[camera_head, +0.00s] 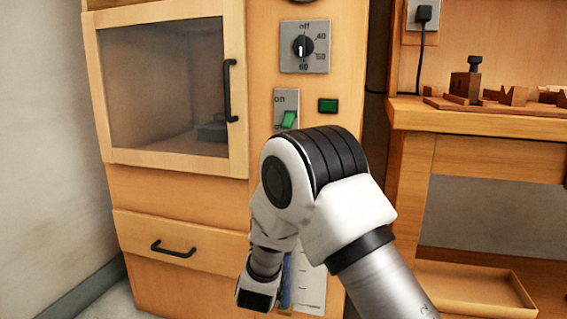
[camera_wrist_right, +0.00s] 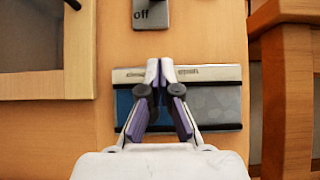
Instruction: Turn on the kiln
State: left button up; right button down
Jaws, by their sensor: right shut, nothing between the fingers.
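The kiln is a tall wooden cabinet with a dark glass door (camera_head: 165,85) that is closed. Its dial (camera_head: 303,46) has "off" at the top, and its white mark points down near 60. Below it is a switch plate (camera_head: 279,103) marked "on" at the top, with a green switch (camera_head: 288,120); the arm hides its lower part. The "off" end of the plate (camera_wrist_right: 151,8) shows in the right wrist view. My right gripper (camera_wrist_right: 166,70) is shut and empty, below the switch, in front of a blue and grey panel (camera_wrist_right: 213,104). My left gripper is out of view.
A small green indicator (camera_head: 328,105) sits right of the switch; I cannot tell if it is lit. A black door handle (camera_head: 229,90) juts out at left. A drawer with a handle (camera_head: 173,249) is below. A workbench (camera_head: 480,118) with wooden pieces stands at right.

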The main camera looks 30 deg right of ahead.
aim_at(288, 121)
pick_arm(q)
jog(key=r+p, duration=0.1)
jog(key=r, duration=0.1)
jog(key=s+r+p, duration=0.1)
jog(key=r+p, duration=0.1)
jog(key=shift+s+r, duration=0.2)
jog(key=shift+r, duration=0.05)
pick_arm(e)
jog(key=w+d+r, duration=0.3)
jog(key=r, duration=0.6)
jog(key=shift+d+r, duration=0.35)
